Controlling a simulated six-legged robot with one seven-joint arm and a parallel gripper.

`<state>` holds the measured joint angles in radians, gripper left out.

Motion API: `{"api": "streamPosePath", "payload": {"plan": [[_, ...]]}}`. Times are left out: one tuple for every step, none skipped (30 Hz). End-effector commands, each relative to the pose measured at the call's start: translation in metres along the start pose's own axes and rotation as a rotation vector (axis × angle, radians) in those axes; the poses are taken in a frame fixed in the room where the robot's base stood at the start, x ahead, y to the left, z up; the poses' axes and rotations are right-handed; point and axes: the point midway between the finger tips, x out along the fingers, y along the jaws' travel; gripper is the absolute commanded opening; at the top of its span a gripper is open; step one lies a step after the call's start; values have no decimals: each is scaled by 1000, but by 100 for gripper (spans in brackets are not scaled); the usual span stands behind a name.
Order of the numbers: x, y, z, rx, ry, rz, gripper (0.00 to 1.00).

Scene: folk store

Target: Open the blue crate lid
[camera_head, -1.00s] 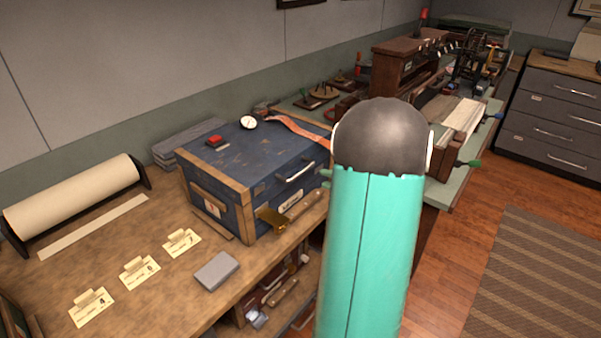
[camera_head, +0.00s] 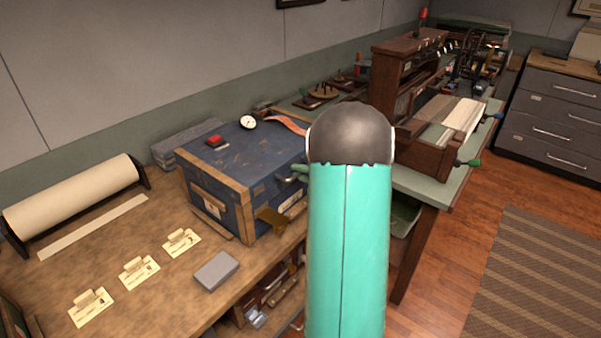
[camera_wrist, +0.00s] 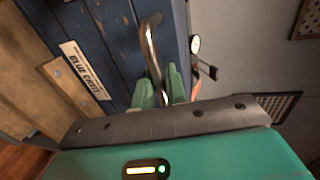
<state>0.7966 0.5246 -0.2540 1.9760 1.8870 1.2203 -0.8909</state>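The blue crate (camera_head: 222,185) with wooden edge strips stands on the wooden workbench. Its lid (camera_head: 235,150) lies flat and closed on top. The wrist view shows the crate's dark blue planks (camera_wrist: 115,35) and a "BLUE CRATE" label (camera_wrist: 85,70). A curved metal handle (camera_wrist: 150,40) on the crate runs down between the green fingertips of my gripper (camera_wrist: 160,88). The fingers stand apart on either side of the handle; firm contact is not clear.
A brass latch piece (camera_head: 271,218) juts from the front. A paper roll (camera_head: 75,195), numbered cards and a grey box (camera_head: 217,271) share the bench.

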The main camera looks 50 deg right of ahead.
Motion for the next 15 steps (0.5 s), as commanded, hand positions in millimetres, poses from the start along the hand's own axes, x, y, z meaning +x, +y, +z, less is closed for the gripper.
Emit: {"api": "streamPosePath", "payload": {"plan": [[0, 0, 0, 0, 0, 0, 4], [0, 0, 0, 0, 0, 0, 0], [0, 0, 0, 0, 0, 0, 0], [0, 0, 0, 0, 0, 0, 0], [0, 0, 0, 0, 0, 0, 0], [0, 0, 0, 0, 0, 0, 0], [0, 0, 0, 0, 0, 0, 0], [0, 0, 0, 0, 0, 0, 0], [0, -1, 0, -1, 0, 1, 0], [0, -2, 0, -1, 0, 2, 0], [-1, -3, 0, -1, 0, 4, 0], [-1, -5, 0, -1, 0, 7, 0], [-1, -7, 0, -1, 0, 10, 0], [-1, -9, 0, -2, 0, 15, 0], [-2, -12, 0, -3, 0, 24, 0]]}}
